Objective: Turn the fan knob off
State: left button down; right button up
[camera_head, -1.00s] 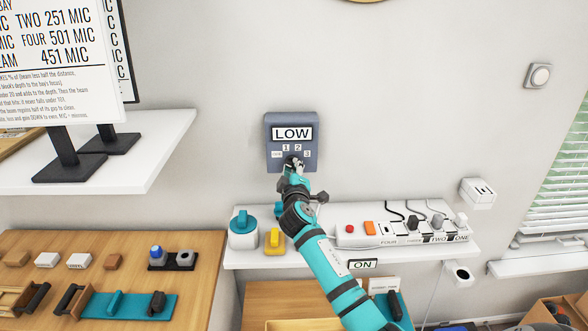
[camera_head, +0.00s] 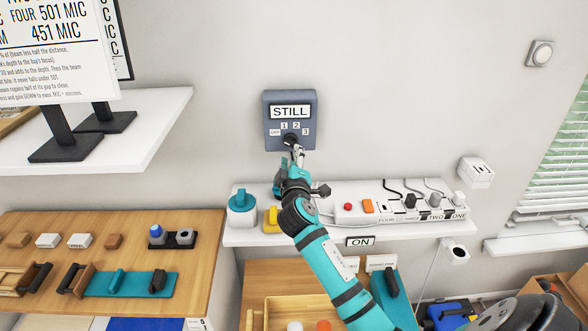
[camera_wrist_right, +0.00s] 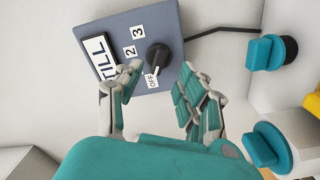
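The fan control is a blue-grey box (camera_head: 278,107) on the wall. Its display (camera_head: 290,112) reads STILL. Labels OFF, 1, 2 and 3 sit around a black knob (camera_head: 290,140). In the right wrist view the black knob (camera_wrist_right: 158,56) has a white mark pointing toward the OFF label (camera_wrist_right: 152,79); the label 1 is hidden behind a finger. My right gripper (camera_head: 296,152) is just below the knob in the head view. In the wrist view the right gripper (camera_wrist_right: 161,68) is open, its fingers apart on either side of the knob. My left gripper is not in view.
Below the box, a white shelf (camera_head: 240,238) holds a teal-topped knob unit (camera_head: 242,203), a yellow item (camera_head: 270,220) and a power strip (camera_head: 385,208) with plugs. A sign (camera_head: 360,241) reads ON. A white shelf (camera_head: 150,130) with display boards stands at left.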

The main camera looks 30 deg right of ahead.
jog(key=v, duration=0.5)
jog(key=shift+s+a, duration=0.15)
jog(key=shift+s, duration=0.2)
